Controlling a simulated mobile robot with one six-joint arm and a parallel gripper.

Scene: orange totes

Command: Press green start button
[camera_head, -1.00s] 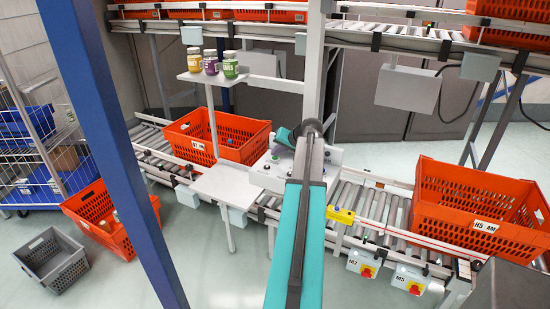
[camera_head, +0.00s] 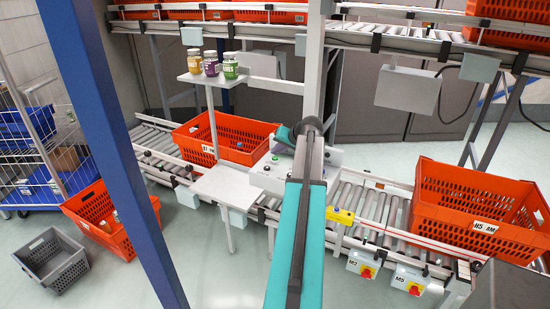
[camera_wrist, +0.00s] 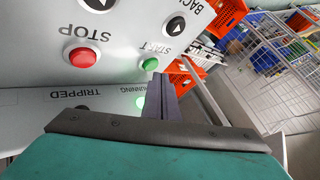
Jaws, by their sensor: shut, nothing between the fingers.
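The green START button (camera_wrist: 149,64) sits on the sloped grey control panel (camera_wrist: 115,45) in the wrist view. My gripper (camera_wrist: 158,78) is shut and empty, its fingertips right beside the button's lower edge. I cannot tell whether the tips touch it.
A red STOP button (camera_wrist: 82,58) and black arrow buttons share the panel. A green light glows by the RUNNING label. Orange totes (camera_head: 250,150) (camera_head: 455,215) stand on the roller conveyor. Several jars stand on a small shelf (camera_head: 212,79).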

